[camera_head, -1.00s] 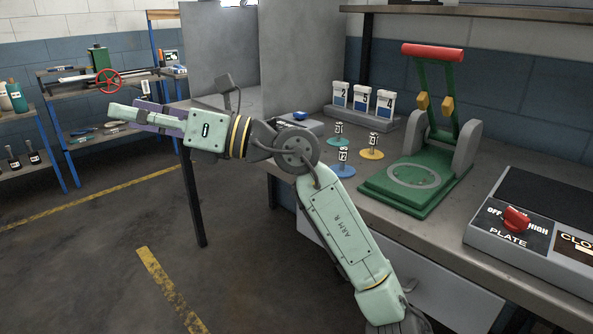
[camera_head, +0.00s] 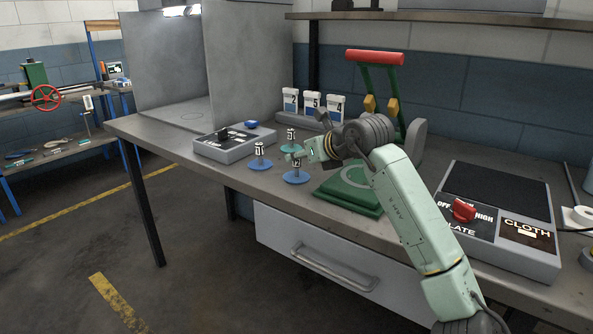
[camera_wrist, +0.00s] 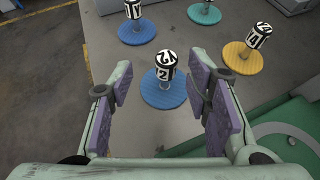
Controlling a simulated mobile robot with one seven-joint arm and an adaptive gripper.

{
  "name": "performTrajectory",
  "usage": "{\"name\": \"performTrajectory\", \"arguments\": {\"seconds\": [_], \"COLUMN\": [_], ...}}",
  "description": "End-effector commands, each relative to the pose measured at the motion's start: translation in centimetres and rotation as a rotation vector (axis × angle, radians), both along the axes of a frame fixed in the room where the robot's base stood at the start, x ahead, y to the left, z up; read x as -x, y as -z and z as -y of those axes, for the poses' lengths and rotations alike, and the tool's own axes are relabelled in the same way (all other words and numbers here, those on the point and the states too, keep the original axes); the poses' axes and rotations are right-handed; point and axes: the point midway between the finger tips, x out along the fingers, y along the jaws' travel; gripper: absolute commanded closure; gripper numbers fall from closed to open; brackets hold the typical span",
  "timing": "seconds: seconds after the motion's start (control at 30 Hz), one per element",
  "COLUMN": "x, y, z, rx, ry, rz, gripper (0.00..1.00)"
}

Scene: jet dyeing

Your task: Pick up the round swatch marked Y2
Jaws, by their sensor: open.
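A blue round swatch with a black-and-white marked knob (camera_wrist: 162,92) stands upright in the middle of the wrist view, and a "2" shows on it; its full mark is hard to read. It also shows in the head view as the nearest blue swatch (camera_head: 295,178). My gripper (camera_wrist: 163,82) is open and empty, its purple-padded fingers on either side of the knob in the picture and apart from it. Another blue swatch (camera_wrist: 136,32), a teal swatch (camera_wrist: 204,14) and a yellow swatch (camera_wrist: 243,58) stand farther out. The yellow one is hidden in the head view.
A green press (camera_head: 346,192) with a red handle stands right of the swatches. A grey control box (camera_head: 228,146) stands to their left, and numbered cards (camera_head: 312,104) behind. A hot-plate unit (camera_head: 500,220) is at the right. The bench's front edge is close.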

Motion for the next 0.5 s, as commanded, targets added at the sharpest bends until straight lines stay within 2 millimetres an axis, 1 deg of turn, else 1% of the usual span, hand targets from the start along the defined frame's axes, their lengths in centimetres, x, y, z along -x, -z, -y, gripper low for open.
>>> {"name": "performTrajectory", "arguments": {"seconds": [0.17, 0.4, 0.5], "x": [-1.1, -3.8, -4.3], "y": [0.6, 2.5, 2.9], "z": [-0.4, -1.6, -1.8], "rx": [-0.001, -0.002, -0.001], "ry": [0.000, -0.001, 0.000], "rz": [-0.002, -0.002, 0.001], "gripper": [0.55, 0.55, 0.55]}}
